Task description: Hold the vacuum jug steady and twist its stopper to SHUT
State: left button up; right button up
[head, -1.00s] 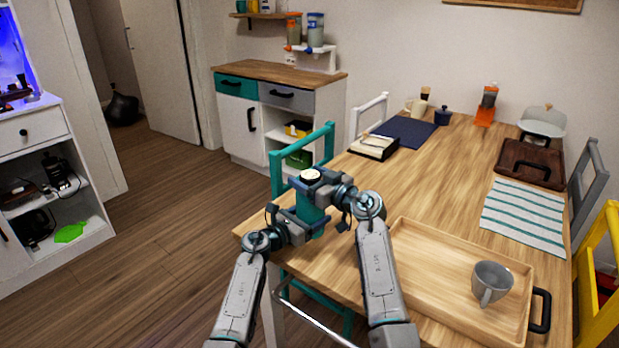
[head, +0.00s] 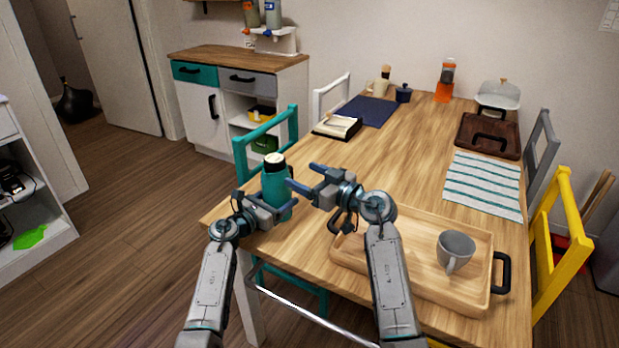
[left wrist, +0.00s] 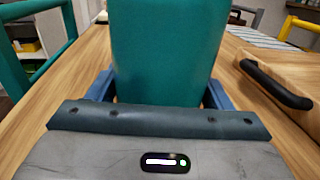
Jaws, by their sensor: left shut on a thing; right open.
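The teal vacuum jug (head: 275,184) stands upright near the table's left corner. Its pale stopper (head: 274,158) with a dark rim is uncovered on top; its mark is too small to read. My left gripper (head: 272,211) is shut around the jug's lower body. In the left wrist view the teal jug body (left wrist: 168,50) fills the middle, between the blue fingers. My right gripper (head: 303,177) is open and empty, just right of the jug near stopper height, its fingers pointing left and apart from the stopper.
A wooden tray (head: 350,259) with a grey mug (head: 456,251) lies to the right, under my right arm. A teal chair (head: 241,160) stands just behind the jug. A striped cloth (head: 483,185) and a notebook (head: 337,128) lie farther back. The table's middle is clear.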

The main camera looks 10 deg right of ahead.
jog(key=shift+s+d, duration=0.25)
jog(key=shift+s, duration=0.05)
pick_arm(q)
jog(key=o, duration=1.6)
jog(key=shift+a, duration=0.1)
